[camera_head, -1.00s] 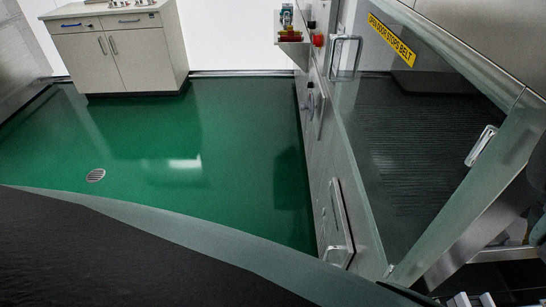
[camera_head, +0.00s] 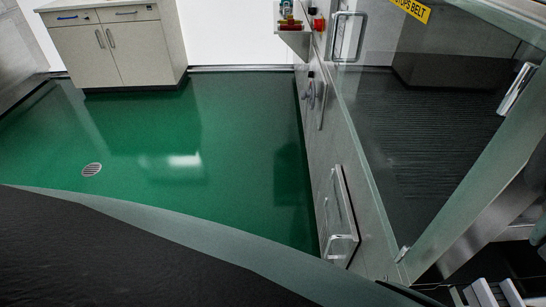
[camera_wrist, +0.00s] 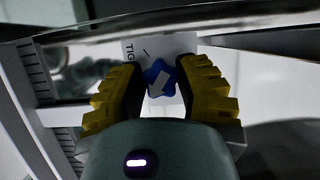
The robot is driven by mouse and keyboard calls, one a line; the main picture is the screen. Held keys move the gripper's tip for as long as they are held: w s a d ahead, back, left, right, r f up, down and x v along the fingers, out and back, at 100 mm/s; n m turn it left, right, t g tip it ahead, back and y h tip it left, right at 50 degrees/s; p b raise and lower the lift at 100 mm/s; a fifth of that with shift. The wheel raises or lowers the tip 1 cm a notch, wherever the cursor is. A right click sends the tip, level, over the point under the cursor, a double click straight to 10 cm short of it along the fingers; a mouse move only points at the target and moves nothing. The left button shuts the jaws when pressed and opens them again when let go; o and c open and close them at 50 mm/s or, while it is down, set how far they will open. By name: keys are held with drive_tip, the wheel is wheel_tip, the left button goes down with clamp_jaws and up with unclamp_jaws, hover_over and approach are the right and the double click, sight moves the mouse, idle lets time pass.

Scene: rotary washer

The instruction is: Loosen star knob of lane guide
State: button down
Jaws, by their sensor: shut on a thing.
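The star knob (camera_wrist: 152,75) is blue with a pale marker stripe across its face. In the wrist view it sits between the two yellow ribbed fingers of my gripper (camera_wrist: 160,74). The dark inner pads press on the knob from both sides, so my gripper is shut on it. A white label (camera_wrist: 134,50) with dark lettering, partly readable as "TIG", lies just behind the knob. The lane guide itself is hard to make out; a metal rail (camera_wrist: 110,32) crosses above the fingers. The knob and my gripper do not show in the head view.
A clear door panel (camera_head: 440,130) with handles stands at the right, over a dark ribbed belt (camera_head: 410,150). A cabinet (camera_head: 105,45) stands against the back wall. The green floor (camera_head: 220,150) is clear around a round drain (camera_head: 91,169).

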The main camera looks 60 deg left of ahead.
drive_tip(key=c, duration=0.6)
unclamp_jaws()
drive_tip(key=v, duration=1.1)
drive_tip(key=shift+r, duration=0.45)
drive_tip(key=shift+s, duration=0.1)
